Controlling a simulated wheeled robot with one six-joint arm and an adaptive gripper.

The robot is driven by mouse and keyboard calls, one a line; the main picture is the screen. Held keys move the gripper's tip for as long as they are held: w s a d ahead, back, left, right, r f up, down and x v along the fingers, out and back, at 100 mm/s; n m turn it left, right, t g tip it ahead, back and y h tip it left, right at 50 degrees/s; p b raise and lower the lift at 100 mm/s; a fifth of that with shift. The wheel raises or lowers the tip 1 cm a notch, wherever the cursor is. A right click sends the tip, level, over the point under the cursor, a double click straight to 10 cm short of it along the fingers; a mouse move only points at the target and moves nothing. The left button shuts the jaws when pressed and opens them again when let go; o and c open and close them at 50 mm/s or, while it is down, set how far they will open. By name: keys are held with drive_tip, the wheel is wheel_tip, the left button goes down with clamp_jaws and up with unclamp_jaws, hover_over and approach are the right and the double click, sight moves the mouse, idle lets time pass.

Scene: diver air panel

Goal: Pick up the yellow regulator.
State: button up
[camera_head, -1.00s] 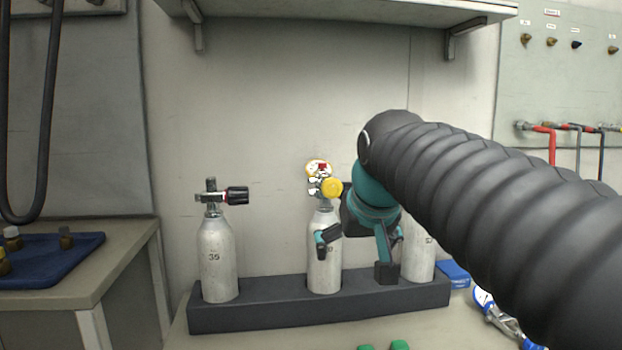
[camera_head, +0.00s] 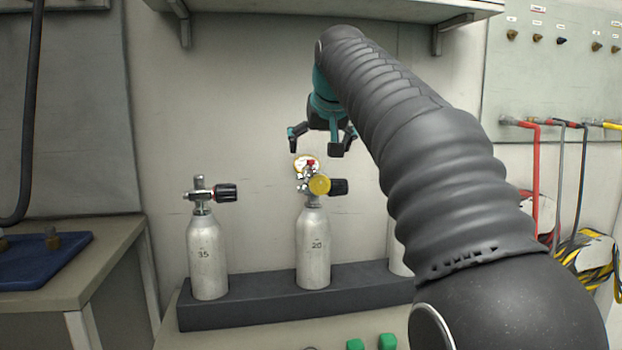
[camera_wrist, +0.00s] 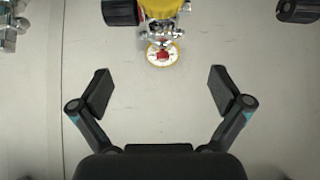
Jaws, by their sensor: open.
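The yellow regulator (camera_head: 319,184) has a yellow round knob and a gauge with a yellow rim (camera_head: 306,164).
A dark rack (camera_head: 255,298) holds the cylinders. Another cylinder (camera_head: 207,257) with a black-knobbed valve stands to the left, and one (camera_head: 399,254) at right is mostly hidden by my arm. A shelf (camera_head: 330,10) hangs above. Hoses (camera_head: 535,175) hang at the right.

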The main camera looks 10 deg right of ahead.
sight(312, 168)
drive_tip(key=x, duration=0.5)
drive_tip(key=shift+w+f, duration=0.25)
drive_tip(key=shift+f, duration=0.05)
drive_tip(key=shift+b+x, duration=0.45)
drive_tip(key=shift+x, duration=2.2)
drive_tip(key=shift+s+a, duration=0.15)
drive_tip(key=shift+a, duration=0.05)
drive_tip(key=c, duration=1.7)
drive_tip(key=shift+c, duration=0.2)
drive_tip(key=shift+r, duration=0.15)
drive_tip(key=shift+r, duration=0.25)
wheel_tip(312, 168, up, 4)
drive_tip(key=shift+p, duration=0.95)
drive_tip(key=s+d+r, duration=0.1)
drive_tip(key=s+r, duration=0.1)
drive_tip(key=s, duration=0.1)
drive_tip(key=s+d+r, duration=0.1)
drive_tip(key=s+r, duration=0.1)
drive_tip(key=s, duration=0.2)
drive_tip(key=s+d+r, duration=0.2)
drive_tip(key=s, duration=0.2)
drive_tip(key=shift+d+r, duration=0.1)
